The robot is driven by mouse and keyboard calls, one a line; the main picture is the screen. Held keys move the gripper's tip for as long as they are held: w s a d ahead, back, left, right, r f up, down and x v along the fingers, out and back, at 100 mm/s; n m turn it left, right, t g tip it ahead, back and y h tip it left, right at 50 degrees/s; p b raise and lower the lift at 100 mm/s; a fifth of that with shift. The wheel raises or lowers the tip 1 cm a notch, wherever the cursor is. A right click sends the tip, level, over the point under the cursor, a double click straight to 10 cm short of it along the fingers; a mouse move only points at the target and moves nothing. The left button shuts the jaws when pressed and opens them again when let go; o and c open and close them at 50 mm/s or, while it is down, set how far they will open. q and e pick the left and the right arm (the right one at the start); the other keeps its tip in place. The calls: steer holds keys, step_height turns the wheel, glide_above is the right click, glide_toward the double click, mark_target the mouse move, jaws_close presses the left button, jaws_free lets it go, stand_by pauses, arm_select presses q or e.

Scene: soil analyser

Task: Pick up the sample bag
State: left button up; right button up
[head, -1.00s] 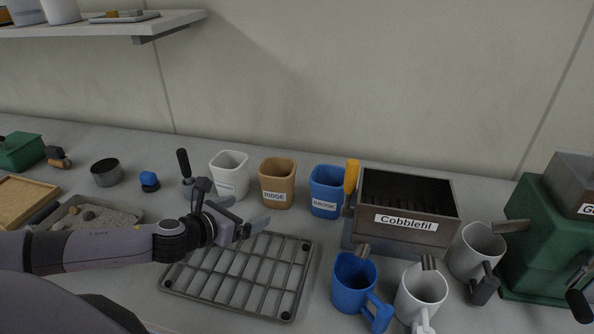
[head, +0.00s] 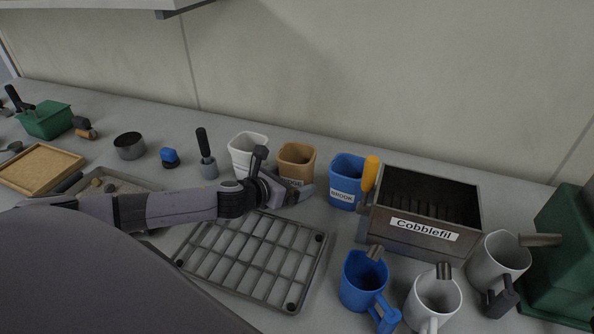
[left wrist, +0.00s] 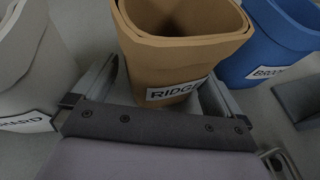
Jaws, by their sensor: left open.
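Three open-topped sample bags stand in a row by the wall: a white one (head: 246,150), a tan one labelled RIDGE (head: 297,157) and a blue one labelled BROOK (head: 347,180). My left gripper (head: 290,192) is open at the front of the tan bag and hides its lower part. In the left wrist view the tan bag (left wrist: 178,55) stands upright just ahead, with one open finger toward each side of its base. I cannot tell whether they touch it. The white bag (left wrist: 30,65) is at left and the blue bag (left wrist: 280,40) at right. My right gripper is out of view.
A wire rack (head: 250,262) lies in front of the bags. A dark box labelled Cobblefil (head: 405,232) stands to the right, with several mugs before it. A trowel-like tool (head: 205,155) with a dark handle stands left of the white bag.

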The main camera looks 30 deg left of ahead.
arm_select(q)
steer(key=shift+w+d+f, duration=0.1)
steer(key=shift+w+f, duration=0.1)
steer(key=shift+w, duration=0.25)
steer(key=shift+c, duration=0.3)
steer(key=c, duration=1)
steer(key=shift+r, duration=0.15)
